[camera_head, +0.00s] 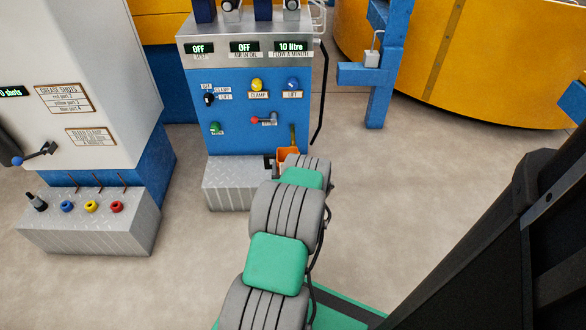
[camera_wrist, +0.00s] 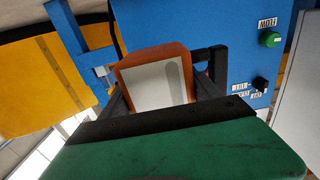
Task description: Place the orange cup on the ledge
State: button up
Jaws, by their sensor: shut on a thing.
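The orange cup (camera_head: 288,154) is in front of the lower part of the blue control cabinet in the head view. In the wrist view the cup (camera_wrist: 155,56) shows an orange rim and a pale grey area within it, and looks tilted. My gripper (camera_wrist: 163,80) is shut on the cup, with a dark finger at each side. In the head view my arm hides most of the gripper and the lower side of the cup. A tread-plate metal ledge (camera_head: 228,184) juts from the foot of the blue cabinet. Its right part is hidden behind my arm. I cannot tell whether the cup touches anything besides my fingers.
The blue cabinet (camera_head: 230,137) has knobs, a red-tipped lever (camera_head: 264,120) and a black hose (camera_head: 322,100) on its right. A grey cabinet (camera_head: 85,70) stands left, with a tread-plate step (camera_head: 88,230) bearing coloured fittings. The visible ledge top looks bare. Open floor lies between.

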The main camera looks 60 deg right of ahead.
jog(key=d+f+b, duration=0.1)
jog(key=d+f, duration=0.1)
jog(key=d, duration=0.1)
jog(key=w+d+f+b, duration=0.1)
jog(key=d+f+b, duration=0.1)
jog(key=d+f, duration=0.1)
jog(key=w+d+f+b, duration=0.1)
jog(key=d+f+b, duration=0.1)
jog(key=shift+w+d+f, duration=0.1)
jog(key=shift+d+f, duration=0.2)
jog(key=shift+d, duration=0.1)
jog(key=f+b, duration=0.1)
jog(key=f, duration=0.1)
jog(key=f+b, duration=0.1)
jog(key=shift+w+d+f, duration=0.1)
jog(key=shift+d+f, duration=0.3)
jog(key=shift+r, duration=0.15)
jog(key=o, duration=1.4)
jog(key=shift+f, duration=0.2)
jog(key=shift+r, duration=0.1)
